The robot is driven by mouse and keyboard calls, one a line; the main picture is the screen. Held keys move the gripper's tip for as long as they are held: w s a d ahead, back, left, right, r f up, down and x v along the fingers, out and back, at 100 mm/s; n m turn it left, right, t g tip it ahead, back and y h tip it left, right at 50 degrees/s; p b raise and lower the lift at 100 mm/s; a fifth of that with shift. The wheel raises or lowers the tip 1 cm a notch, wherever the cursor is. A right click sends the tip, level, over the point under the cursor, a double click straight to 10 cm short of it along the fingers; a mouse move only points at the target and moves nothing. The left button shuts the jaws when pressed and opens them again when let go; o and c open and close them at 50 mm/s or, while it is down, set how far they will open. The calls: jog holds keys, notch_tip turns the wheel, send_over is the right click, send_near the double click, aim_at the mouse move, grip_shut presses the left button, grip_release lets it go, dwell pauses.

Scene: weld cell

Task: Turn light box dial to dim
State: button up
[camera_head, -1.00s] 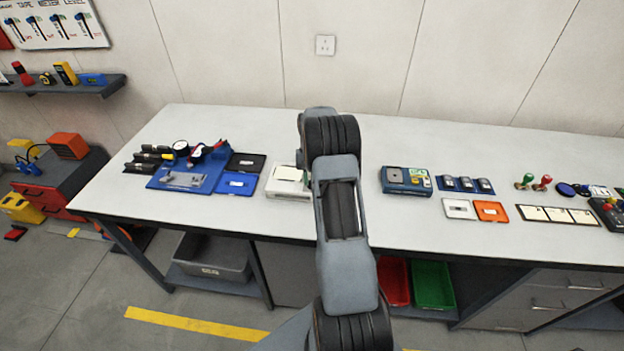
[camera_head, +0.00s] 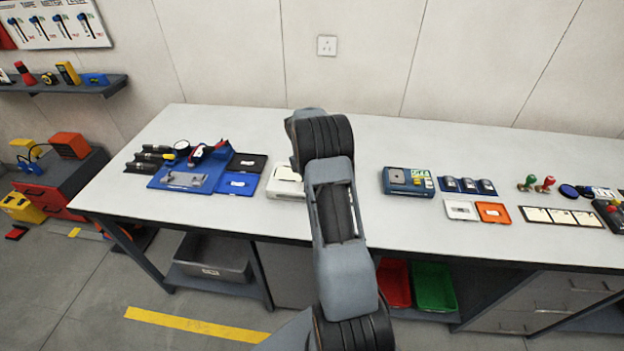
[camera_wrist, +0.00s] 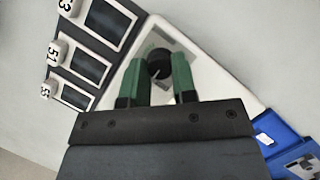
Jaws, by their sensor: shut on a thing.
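The light box is a white box with a pale top. In the head view its left part (camera_head: 284,184) shows on the bench and my arm hides the rest. In the wrist view its white body (camera_wrist: 215,82) lies under my gripper (camera_wrist: 158,62). A round black dial (camera_wrist: 159,68) sits on it between my two green fingers, one on each side, and the gripper is shut on it. I cannot read any dim mark or the dial's setting. In the head view my gripper is hidden behind my arm.
Dark framed cards with number tags (camera_wrist: 92,68) lie close left of the light box in the wrist view. A blue tray (camera_head: 235,184) stands left of the box and a blue device (camera_head: 407,181) right of my arm. The bench front (camera_head: 290,225) is clear.

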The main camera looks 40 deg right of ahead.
dwell(0.4)
jog(key=o, duration=0.9)
jog(key=shift+w, duration=0.1)
jog(key=v, duration=1.3)
jog(key=shift+a+r+b, duration=0.15)
jog(key=shift+r+b, duration=0.15)
jog(key=shift+r, duration=0.05)
